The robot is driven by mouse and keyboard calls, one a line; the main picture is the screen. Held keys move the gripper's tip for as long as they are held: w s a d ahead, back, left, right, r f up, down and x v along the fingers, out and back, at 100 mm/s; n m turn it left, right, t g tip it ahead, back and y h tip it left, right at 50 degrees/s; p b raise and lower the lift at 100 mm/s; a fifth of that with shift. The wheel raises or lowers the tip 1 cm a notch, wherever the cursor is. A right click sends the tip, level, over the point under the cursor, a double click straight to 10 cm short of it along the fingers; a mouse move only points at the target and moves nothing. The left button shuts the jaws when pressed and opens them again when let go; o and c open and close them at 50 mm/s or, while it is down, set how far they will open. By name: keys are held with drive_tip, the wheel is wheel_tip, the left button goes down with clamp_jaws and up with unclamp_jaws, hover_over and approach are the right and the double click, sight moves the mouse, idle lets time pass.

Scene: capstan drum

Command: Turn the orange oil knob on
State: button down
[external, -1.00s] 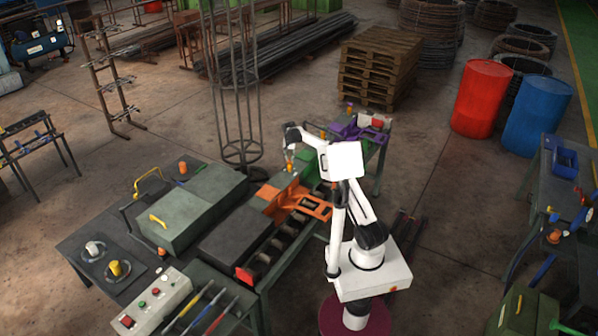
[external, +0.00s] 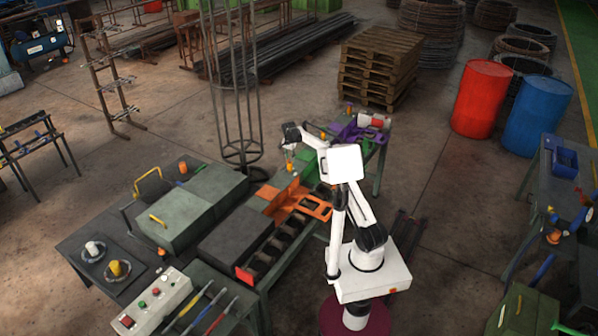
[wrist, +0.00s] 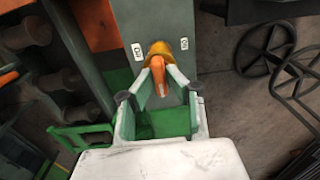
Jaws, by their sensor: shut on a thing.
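The orange knob (wrist: 158,70) sits on a yellow-orange round base (wrist: 158,50) on a grey-green panel in the wrist view. My gripper (wrist: 160,84) is shut on the knob, with one pale green finger on each side. The knob's grip points down toward my palm in that view, nearly upright with a slight tilt. Two small white labels flank the base; their lettering is too small to read surely. In the external view my gripper (external: 290,165) is at the far side of the machine, and the knob is too small there to make out clearly.
The orange bracket (external: 309,205) and dark machine bed (external: 236,232) lie left of my arm. A tall wire cage (external: 236,110) stands behind. A purple part (external: 352,130) sits on the table beyond.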

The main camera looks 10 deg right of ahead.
drive_tip(key=c, duration=1.7)
unclamp_jaws()
drive_tip(key=shift+c, duration=0.2)
drive_tip(key=shift+r, duration=0.1)
wheel_tip(320, 180, up, 12)
